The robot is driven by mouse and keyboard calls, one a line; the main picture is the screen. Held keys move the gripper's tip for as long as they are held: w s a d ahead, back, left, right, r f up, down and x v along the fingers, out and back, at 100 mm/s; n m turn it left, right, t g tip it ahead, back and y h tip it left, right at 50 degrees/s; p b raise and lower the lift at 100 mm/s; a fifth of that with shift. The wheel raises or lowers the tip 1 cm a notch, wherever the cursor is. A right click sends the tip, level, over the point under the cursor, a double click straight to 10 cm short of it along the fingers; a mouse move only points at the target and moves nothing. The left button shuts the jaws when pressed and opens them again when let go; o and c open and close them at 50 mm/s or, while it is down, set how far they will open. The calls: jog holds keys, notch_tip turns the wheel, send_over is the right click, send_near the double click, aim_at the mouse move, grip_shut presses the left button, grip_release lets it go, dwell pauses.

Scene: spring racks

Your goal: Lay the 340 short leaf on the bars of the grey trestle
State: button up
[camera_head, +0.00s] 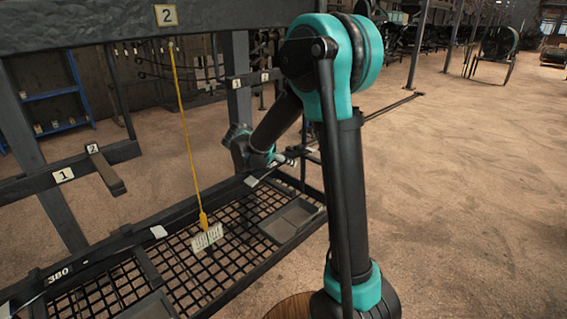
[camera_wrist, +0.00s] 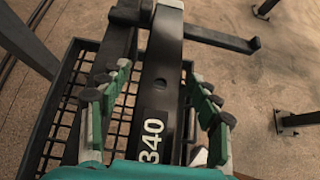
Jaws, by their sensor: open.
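The 340 short leaf (camera_wrist: 165,70) is a dark, flat strip with a white 340 label, running up the middle of the wrist view. My gripper (camera_wrist: 160,95) is open, with its green fingers on either side of the leaf. Gaps show between the fingers and the strip. In the head view my gripper (camera_head: 283,158) is at the far end of the mesh rack, and the leaf there is too small and partly covered to make out. I cannot pick out the grey trestle with certainty in either view.
The mesh rack (camera_head: 238,262) runs across the lower left. Another dark leaf marked 380 (camera_head: 60,272) lies along its edge. Arms marked 1 and 2 (camera_head: 75,170) jut out at left. The floor at right is clear.

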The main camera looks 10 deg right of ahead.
jog(key=shift+d, duration=0.1)
jog(key=shift+c, duration=0.6)
grip_shut()
